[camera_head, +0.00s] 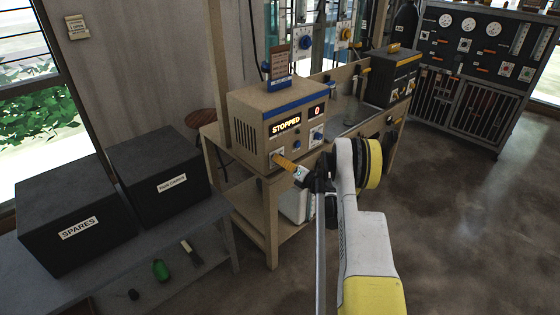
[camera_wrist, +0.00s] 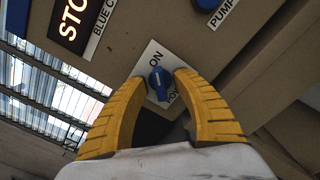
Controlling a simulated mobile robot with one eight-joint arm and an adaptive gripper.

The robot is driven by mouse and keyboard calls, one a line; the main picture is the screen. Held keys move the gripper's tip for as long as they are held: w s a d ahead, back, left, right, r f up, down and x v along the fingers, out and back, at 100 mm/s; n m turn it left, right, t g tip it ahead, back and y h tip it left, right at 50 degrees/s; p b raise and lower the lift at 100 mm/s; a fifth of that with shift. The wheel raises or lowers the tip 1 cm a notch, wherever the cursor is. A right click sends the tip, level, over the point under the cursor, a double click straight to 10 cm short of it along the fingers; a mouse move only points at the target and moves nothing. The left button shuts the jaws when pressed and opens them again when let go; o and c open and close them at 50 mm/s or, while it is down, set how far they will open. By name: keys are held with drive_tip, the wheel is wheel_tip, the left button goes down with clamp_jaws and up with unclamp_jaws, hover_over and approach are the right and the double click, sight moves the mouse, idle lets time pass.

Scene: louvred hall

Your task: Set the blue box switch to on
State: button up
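The blue box (camera_head: 257,108) is a beige cabinet with a blue stripe along its top edge, standing on a wooden bench. Its display (camera_head: 285,125) reads STOPPED, and a small red display shows 0. The switch is a blue knob (camera_wrist: 160,84) on a white plate marked ON, with a second word partly hidden. I cannot tell which way the knob points. My gripper (camera_wrist: 161,77) is at the panel, its yellow fingers on either side of the knob with small gaps visible. In the head view my gripper (camera_head: 280,158) reaches the panel's lower left and hides the knob.
Another blue knob (camera_head: 317,134) sits on the panel to the right, above a PUMP label in the wrist view. A darker box (camera_head: 390,78) stands farther along the bench. Open floor lies at right.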

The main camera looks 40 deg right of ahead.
drive_tip(key=s, duration=0.7)
drive_tip(key=shift+d, duration=0.35)
wheel_tip(320, 180, up, 10)
idle(0.3)
idle(0.5)
